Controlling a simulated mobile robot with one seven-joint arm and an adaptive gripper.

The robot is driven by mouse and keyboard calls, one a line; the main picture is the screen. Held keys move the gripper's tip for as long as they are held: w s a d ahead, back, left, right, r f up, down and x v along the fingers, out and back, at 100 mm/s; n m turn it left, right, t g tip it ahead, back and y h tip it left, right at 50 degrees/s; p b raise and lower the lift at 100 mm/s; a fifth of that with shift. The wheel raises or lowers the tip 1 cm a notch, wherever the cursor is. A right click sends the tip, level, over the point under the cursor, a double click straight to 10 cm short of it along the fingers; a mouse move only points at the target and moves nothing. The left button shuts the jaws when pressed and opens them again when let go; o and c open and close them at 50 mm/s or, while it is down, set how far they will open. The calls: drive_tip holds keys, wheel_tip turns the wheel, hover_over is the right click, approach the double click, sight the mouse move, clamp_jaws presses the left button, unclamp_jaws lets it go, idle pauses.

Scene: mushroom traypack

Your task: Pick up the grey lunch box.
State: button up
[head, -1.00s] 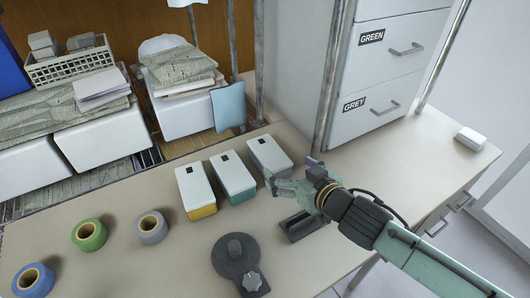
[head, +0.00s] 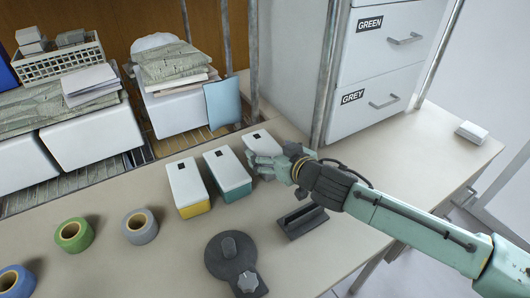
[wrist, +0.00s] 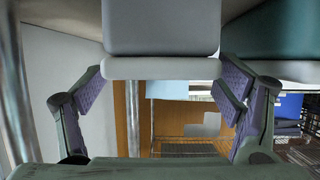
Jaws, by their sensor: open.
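The grey lunch box (head: 258,138) has a white lid with a small dark mark and stands at the right end of a row of three boxes on the table. My gripper (head: 268,165) is at its near end and hides most of its body. In the wrist view, the grey box (wrist: 160,27) with its white lid (wrist: 160,68) fills the top middle. My open gripper (wrist: 162,88) has one finger toward each side of it, with no clear grip on it.
The teal box (head: 227,173) stands close on the left, also in the wrist view (wrist: 272,35); the yellow-based box (head: 188,187) is beyond it. A metal post (head: 328,80) and drawer cabinet (head: 375,60) stand right. Tape rolls (head: 139,226) and a black device (head: 232,262) lie nearer.

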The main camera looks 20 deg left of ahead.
drive_tip(key=shift+w+a+f, duration=0.3)
drive_tip(key=shift+w+a, duration=0.1)
drive_tip(key=shift+a, duration=0.15)
drive_tip(key=shift+c, duration=0.4)
drive_tip(key=c, duration=1.5)
